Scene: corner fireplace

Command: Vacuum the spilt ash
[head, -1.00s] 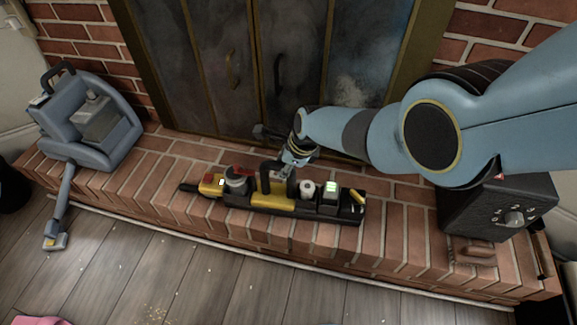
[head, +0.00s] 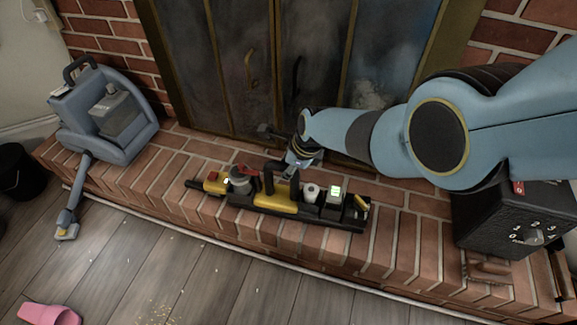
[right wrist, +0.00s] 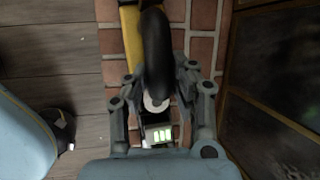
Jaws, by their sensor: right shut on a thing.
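The right wrist view also shows a lit green display (right wrist: 160,134) on the base. Small pale and tan specks, which look like the spilt ash (head: 166,308), lie scattered on the wood floor in front of the hearth. My left gripper is not in view.
A blue-grey cleaning machine (head: 75,110) with a hose and floor head stands at the hearth's left. A black box with a dial (head: 500,215) is at its right. A pink slipper (head: 50,314) and a black bucket (head: 20,172) are on the floor. Glass fireplace doors (head: 235,70) stand close behind.

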